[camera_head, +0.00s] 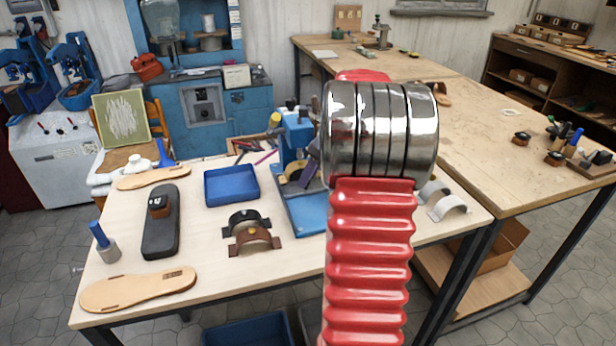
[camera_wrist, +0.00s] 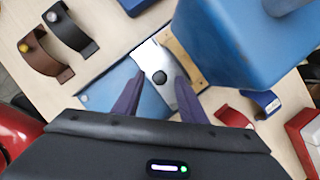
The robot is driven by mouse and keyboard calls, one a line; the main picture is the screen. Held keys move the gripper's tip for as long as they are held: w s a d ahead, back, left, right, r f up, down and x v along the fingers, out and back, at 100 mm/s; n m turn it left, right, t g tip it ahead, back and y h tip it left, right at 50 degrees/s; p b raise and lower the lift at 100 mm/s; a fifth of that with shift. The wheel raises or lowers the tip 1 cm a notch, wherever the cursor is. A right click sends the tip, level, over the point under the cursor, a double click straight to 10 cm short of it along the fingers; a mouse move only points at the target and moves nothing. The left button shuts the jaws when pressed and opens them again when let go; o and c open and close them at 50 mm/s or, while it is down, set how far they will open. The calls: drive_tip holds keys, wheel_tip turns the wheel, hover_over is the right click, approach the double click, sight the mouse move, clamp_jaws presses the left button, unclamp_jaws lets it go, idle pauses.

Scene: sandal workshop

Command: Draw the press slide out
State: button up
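The blue press (camera_head: 293,138) stands on the light wooden table, partly hidden behind my arm in the head view. Its blue body (camera_wrist: 240,45) fills the upper right of the wrist view. A silver slide plate (camera_wrist: 154,57) with a dark round knob (camera_wrist: 159,77) lies over the blue base (camera_wrist: 100,88), beside a brass-coloured strip (camera_wrist: 184,58). My gripper (camera_wrist: 160,74) is open, its two purple fingers spread on either side of the knob, with gaps visible. I cannot tell their height above the plate. In the head view one purple finger (camera_head: 311,170) shows beside the press.
Brown (camera_head: 254,242) and black (camera_head: 246,222) straps lie left of the press, near a blue tray (camera_head: 231,185). Pale curved straps (camera_head: 446,206) lie to the right. A black sole-shaped block (camera_head: 160,232) and tan soles (camera_head: 138,290) occupy the table's left side.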

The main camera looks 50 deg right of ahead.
drive_tip(key=shift+w+a+f, duration=0.1)
drive_tip(key=shift+w+f, duration=0.15)
drive_tip(key=shift+f, duration=0.3)
drive_tip(key=shift+c, duration=0.5)
clamp_jaws()
